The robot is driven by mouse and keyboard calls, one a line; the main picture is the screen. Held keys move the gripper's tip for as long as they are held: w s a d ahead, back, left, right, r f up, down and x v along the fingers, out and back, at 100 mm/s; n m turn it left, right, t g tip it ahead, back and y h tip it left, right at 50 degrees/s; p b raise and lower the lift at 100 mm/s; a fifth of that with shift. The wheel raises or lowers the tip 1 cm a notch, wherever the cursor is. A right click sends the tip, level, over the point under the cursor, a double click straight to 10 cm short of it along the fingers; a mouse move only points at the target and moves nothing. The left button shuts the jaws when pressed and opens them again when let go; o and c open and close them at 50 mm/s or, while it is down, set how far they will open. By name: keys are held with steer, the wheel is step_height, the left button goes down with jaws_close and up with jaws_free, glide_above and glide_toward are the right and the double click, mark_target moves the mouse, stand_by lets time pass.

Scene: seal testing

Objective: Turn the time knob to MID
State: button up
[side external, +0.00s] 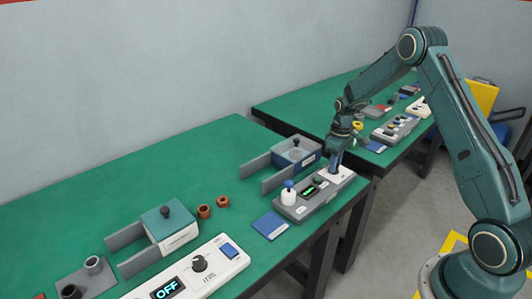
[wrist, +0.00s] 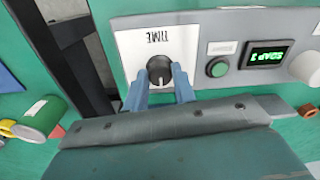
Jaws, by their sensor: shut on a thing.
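The time knob (wrist: 158,72) is a round dark knob with a light pointer line, on a white panel marked TIME (wrist: 130,42) in the wrist view. My gripper (wrist: 160,88) has its two blue fingers on either side of the knob and is shut on it. In the side view my gripper (side external: 336,165) points down at the right end of the grey control box (side external: 312,204), and the knob is hidden there. The pointer line runs along the knob toward the gripper's side. The setting marks cannot be read.
On the same box are a green button (wrist: 218,67), a lit green display (wrist: 266,57) and a white bottle with a blue top (side external: 289,192).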

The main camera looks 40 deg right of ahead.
steer(key=shift+w, duration=0.1)
steer(key=shift+r, duration=0.1)
stand_by(0.3)
steer(key=o, duration=1)
steer(key=r, duration=1.3)
steer(key=shift+d+r, duration=0.25)
steer(key=shift+r, duration=0.1)
steer(key=shift+r, duration=0.1)
